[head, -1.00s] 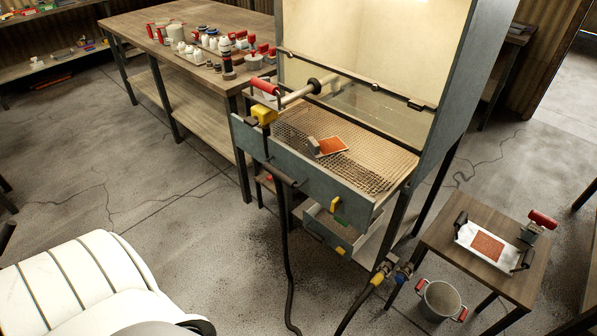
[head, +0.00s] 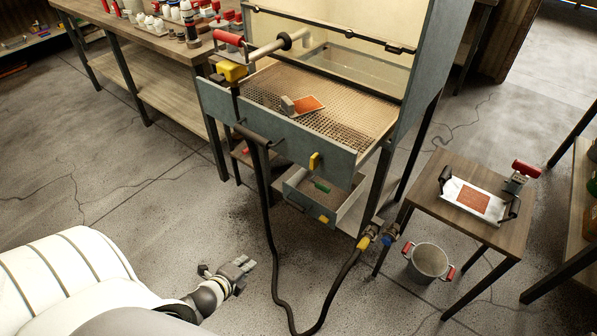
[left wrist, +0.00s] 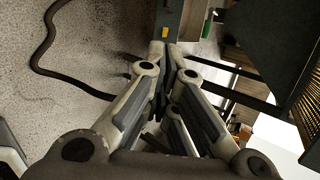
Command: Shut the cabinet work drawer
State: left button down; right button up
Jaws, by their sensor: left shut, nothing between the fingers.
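The grey blasting cabinet (head: 425,75) stands in the middle of the head view. Its upper tray front (head: 300,140) has a yellow handle (head: 314,161), below a mesh floor (head: 340,110). Beneath it, a small grey drawer (head: 342,211) stands pulled out, with a yellow handle (head: 323,218) and a green-handled item (head: 321,186) inside. My left gripper (head: 248,263) is shut and empty, low in front of the cabinet, left of the lower drawer and apart from it. Its closed fingers fill the middle of the left wrist view (left wrist: 168,60). My right gripper is not in view.
A black hose (head: 272,230) hangs from the cabinet and loops over the floor between my left gripper and the drawer. A side table (head: 430,195) with a white tray (head: 450,190) stands right; a metal pot (head: 430,262) is on the floor. A workbench (head: 130,45) stands left.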

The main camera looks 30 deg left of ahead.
pick_arm(q)
jog(key=w+a+r+m+t+b, duration=0.1)
jog(key=w+r+m+t, duration=0.15)
jog(key=r, duration=0.25)
jog(key=w+r+m+t+b, duration=0.1)
jog(key=w+r+m+b, duration=0.15)
jog(key=r+m, duration=0.2)
jog(key=m+t+h+b, duration=0.2)
jog(key=m+t+h, duration=0.2)
jog(key=m, duration=0.8)
send_near(306, 155)
jog(key=w, duration=0.7)
jog(key=shift+w+d+f, duration=0.1)
jog(key=shift+d+f, duration=0.05)
jog(key=shift+d, duration=0.2)
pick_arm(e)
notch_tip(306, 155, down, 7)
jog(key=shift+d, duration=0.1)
